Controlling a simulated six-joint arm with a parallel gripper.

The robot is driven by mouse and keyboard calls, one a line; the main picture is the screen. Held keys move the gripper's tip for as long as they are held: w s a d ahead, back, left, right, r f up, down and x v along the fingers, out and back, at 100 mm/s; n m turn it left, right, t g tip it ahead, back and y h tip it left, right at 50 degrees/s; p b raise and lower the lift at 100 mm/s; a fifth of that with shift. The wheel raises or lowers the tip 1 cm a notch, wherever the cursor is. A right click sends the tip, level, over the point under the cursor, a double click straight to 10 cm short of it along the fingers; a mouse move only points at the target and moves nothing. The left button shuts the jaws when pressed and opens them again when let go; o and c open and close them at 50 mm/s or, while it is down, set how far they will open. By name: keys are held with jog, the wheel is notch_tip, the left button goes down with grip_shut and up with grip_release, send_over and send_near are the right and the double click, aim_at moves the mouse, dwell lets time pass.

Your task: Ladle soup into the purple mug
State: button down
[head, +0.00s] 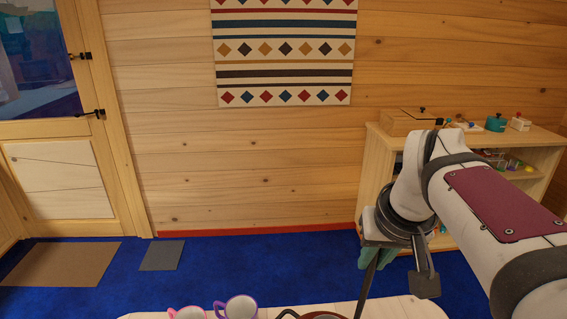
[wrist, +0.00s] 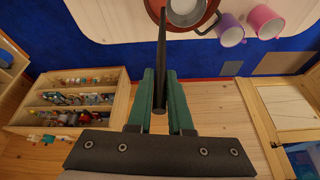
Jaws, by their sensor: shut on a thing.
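My gripper (wrist: 161,78) has green fingers shut on the dark handle of a ladle (wrist: 161,45). In the head view my gripper (head: 374,254) is at the right, above the table, and the ladle handle (head: 367,287) slants down from it. The purple mug (wrist: 229,33) stands beside the pot in the wrist view; it also shows at the bottom of the head view (head: 238,307). The reddish-brown pot (wrist: 207,17) is cut off by the frame edge; its rim shows in the head view too. A pale round shape is inside it; whether this is the ladle's bowl is unclear.
A pink mug (head: 187,313) stands next to the purple one on the pale table (head: 400,307). A wooden shelf (head: 467,131) with toys and boxes stands against the wall at the right. Blue carpet lies beyond the table, with a door (head: 62,140) at the left.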

notch_tip(320, 180, down, 13)
jog(key=shift+f, duration=0.2)
dwell(0.4)
dwell(0.7)
notch_tip(320, 180, up, 13)
dwell(1.1)
dwell(0.5)
notch_tip(320, 180, up, 4)
send_over(361, 312)
jog(key=shift+w+d, duration=0.15)
jog(key=shift+w, duration=0.15)
